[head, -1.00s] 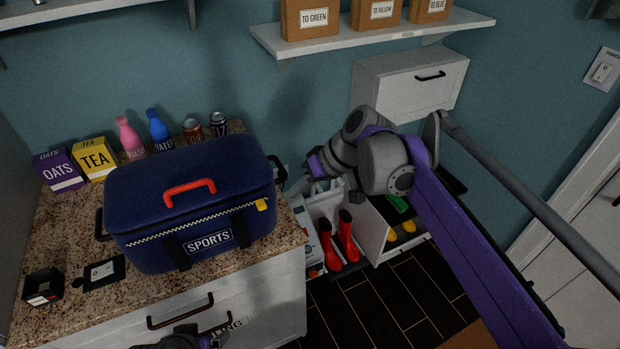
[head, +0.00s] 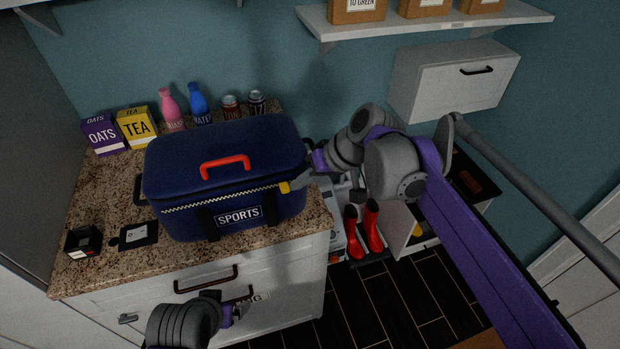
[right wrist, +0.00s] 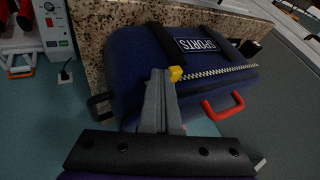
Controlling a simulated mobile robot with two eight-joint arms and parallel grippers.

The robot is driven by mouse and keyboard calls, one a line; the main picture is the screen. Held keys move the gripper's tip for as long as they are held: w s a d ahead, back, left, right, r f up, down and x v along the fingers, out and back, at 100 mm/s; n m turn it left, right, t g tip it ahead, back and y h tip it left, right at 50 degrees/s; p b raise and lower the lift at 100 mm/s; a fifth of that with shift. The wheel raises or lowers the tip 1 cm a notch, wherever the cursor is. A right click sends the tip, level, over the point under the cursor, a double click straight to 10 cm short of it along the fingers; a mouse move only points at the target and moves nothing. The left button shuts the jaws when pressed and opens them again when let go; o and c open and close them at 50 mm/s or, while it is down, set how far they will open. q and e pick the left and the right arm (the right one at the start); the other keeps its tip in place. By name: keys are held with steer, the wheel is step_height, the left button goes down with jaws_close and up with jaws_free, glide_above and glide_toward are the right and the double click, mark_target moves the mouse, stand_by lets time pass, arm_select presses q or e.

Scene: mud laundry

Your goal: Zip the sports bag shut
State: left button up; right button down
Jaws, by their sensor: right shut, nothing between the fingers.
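The navy sports bag (head: 225,160) stands on the counter with its lid down and a red handle (head: 225,163) on top. A checkered zip line (head: 215,199) runs along its front, with the yellow zip pull (head: 284,187) at the right end. My right gripper (head: 294,184) is shut and empty, its tips right at the pull. In the right wrist view the closed fingers (right wrist: 160,84) lie beside the yellow pull (right wrist: 176,74); whether they touch it I cannot tell. My left gripper (head: 240,306) is low in front of the drawer front; its jaws are unclear.
The oats box (head: 101,134), tea box (head: 137,127), bottles and cans stand behind the bag. A small black open box (head: 83,240) and a dark card (head: 134,235) lie at its left. Drawer handles (head: 206,279) stick out below the counter. Red boots (head: 371,228) stand at right.

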steer(key=s+a, duration=0.3)
steer(key=a, duration=0.8)
steer(key=s+a, duration=0.4)
steer(key=a, duration=0.8)
steer(key=shift+s+p, duration=0.3)
steer(key=shift+p, duration=0.05)
steer(key=shift+a, duration=0.15)
